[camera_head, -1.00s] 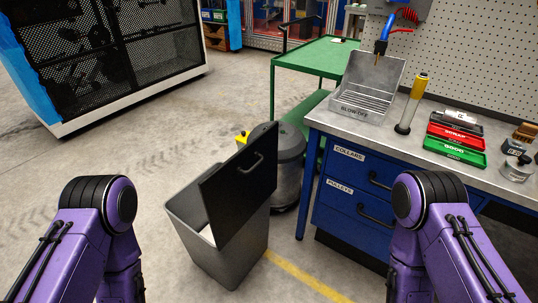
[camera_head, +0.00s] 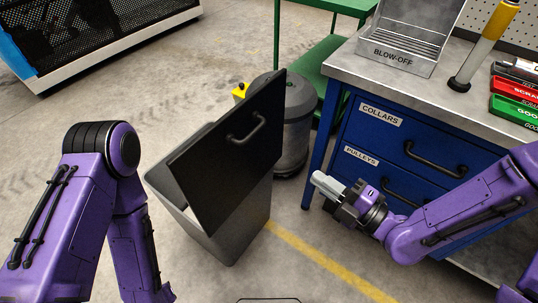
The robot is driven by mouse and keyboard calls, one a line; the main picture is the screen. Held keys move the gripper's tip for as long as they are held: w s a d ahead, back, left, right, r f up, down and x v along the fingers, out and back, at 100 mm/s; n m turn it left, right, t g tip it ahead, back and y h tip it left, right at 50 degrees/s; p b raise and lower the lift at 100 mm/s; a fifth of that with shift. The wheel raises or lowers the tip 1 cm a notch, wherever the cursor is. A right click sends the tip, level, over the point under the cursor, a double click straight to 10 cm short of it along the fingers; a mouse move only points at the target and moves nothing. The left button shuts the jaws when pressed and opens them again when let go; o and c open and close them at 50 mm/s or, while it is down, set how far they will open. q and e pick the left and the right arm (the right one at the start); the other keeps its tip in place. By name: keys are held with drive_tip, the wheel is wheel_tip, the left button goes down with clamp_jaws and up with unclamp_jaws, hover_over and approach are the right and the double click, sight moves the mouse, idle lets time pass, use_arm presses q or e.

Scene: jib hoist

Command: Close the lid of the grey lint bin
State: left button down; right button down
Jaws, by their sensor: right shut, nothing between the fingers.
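The grey lint bin (camera_head: 238,236) stands on the floor in the middle of the head view. Part of the bin's opening shows left of the lid. My right gripper (camera_head: 318,180) is shut and empty, to the right of the bin and apart from it, in front of the blue drawers. My left arm comes in at the left, but its gripper is not in view.
A blue drawer cabinet (camera_head: 388,150) with a metal worktop (camera_head: 440,95) stands at the right. A round dark grey drum (camera_head: 298,140) is close behind the bin. A green table (camera_head: 325,75) stands farther back. The floor left of the bin is clear.

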drive_tip(key=w+a+r+n+y+b, duration=0.1)
drive_tip(key=w+a+r+n, duration=0.1)
drive_tip(key=a, duration=0.4)
drive_tip(key=w+a+r+n+y+b, duration=0.1)
drive_tip(key=w+a+r+n, duration=0.1)
drive_tip(key=a, duration=0.4)
drive_tip(key=w+r, duration=0.1)
drive_tip(key=w, duration=0.1)
drive_tip(key=shift+w+r+g+y, duration=0.3)
drive_tip(key=shift+w, duration=0.1)
